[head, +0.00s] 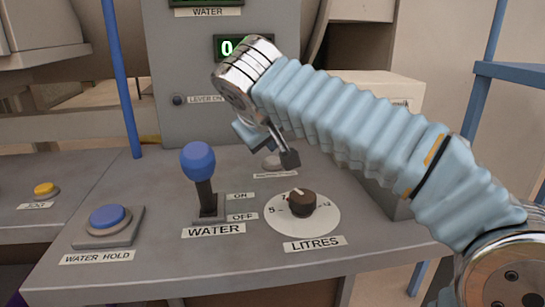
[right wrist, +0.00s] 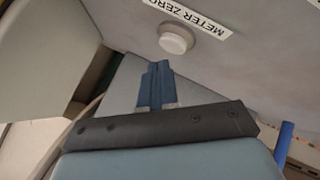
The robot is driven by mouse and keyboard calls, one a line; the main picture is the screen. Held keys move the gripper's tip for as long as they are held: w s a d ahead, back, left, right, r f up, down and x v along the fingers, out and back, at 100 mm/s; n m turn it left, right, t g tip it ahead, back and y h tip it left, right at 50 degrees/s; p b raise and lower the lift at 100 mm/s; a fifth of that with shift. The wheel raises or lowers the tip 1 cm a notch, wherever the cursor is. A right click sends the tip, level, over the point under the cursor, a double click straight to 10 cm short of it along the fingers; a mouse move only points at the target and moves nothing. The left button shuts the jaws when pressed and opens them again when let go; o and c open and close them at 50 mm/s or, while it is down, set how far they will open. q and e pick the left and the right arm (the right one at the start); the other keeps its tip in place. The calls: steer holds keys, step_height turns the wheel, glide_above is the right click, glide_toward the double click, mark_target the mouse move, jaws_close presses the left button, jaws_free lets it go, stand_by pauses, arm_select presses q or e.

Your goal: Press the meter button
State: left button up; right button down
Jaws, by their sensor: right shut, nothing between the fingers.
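The meter button is a small round pale button (right wrist: 176,40) beside a METER ZERO label in the right wrist view, where the label reads upside down. In the head view the button (head: 272,162) sits on the grey console behind the LITRES dial, partly hidden by my right gripper. My right gripper (head: 250,138) hangs above the console close to the button, slightly left and behind it in the picture. Its blue fingers (right wrist: 157,85) are shut together and empty, with a visible gap to the button. My left gripper is not in view.
A blue-knobbed WATER lever (head: 198,160) stands upright left of my gripper. The LITRES dial (head: 302,203) is in front. A blue WATER HOLD button (head: 107,217) and a yellow button (head: 46,190) lie further left. An upright panel with a green display (head: 228,46) rises behind.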

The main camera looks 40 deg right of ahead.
mark_target(271, 161)
steer(key=shift+r, duration=0.1)
step_height(271, 161, up, 5)
steer(key=p, duration=0.5)
stand_by(0.7)
